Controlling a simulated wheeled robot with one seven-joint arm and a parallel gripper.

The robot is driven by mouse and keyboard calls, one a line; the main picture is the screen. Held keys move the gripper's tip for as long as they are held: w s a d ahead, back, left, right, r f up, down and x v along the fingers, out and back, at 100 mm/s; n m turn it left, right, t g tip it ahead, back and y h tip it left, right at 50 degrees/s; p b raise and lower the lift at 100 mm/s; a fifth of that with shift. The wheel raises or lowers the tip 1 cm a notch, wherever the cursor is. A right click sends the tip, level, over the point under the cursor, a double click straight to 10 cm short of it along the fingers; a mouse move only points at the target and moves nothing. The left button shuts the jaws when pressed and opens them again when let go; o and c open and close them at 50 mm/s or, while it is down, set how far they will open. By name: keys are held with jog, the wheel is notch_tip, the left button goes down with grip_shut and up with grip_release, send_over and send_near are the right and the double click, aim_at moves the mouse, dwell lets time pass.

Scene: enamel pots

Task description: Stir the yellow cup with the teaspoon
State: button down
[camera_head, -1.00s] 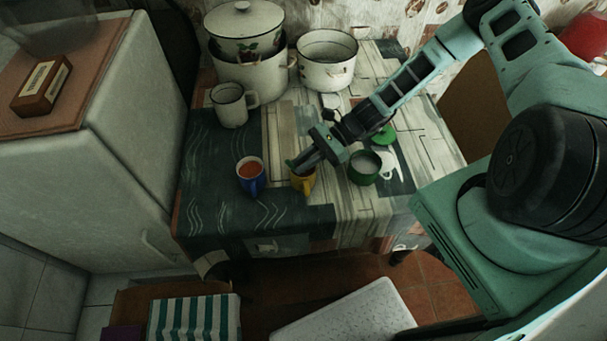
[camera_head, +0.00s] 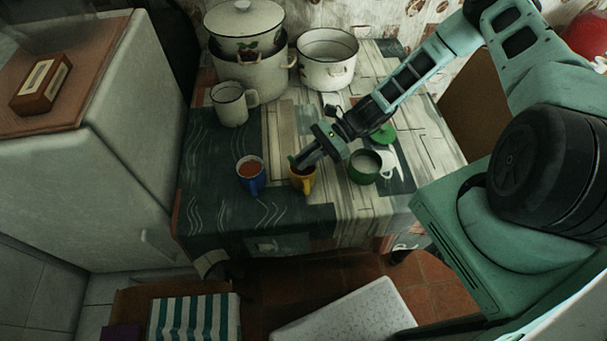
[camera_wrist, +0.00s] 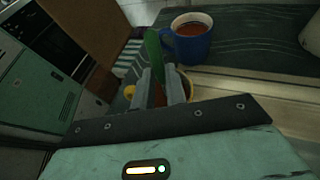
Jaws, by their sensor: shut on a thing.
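The yellow cup (camera_head: 303,182) stands on the table between a blue cup and a green cup. My gripper (camera_head: 297,164) is over its mouth, coming in from the upper right. In the wrist view my gripper (camera_wrist: 162,88) is shut on a green handle (camera_wrist: 152,46), which I take for the teaspoon. The handle's end sticks up past the fingers. The spoon's lower end is hidden by the fingers and the cup, so I cannot tell how deep it sits. The yellow cup (camera_wrist: 186,88) shows partly behind the fingers.
The blue cup (camera_head: 251,175) with reddish liquid stands close on the left. A white mug (camera_head: 229,105) and enamel pots (camera_head: 327,60) stand at the back. The table's front left is clear.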

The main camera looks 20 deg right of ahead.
notch_tip(320, 180, up, 7)
jog(key=p, duration=0.5)
dwell(0.4)
jog(key=shift+r, duration=0.15)
dwell(0.4)
notch_tip(320, 180, up, 4)
jog(key=p, duration=0.3)
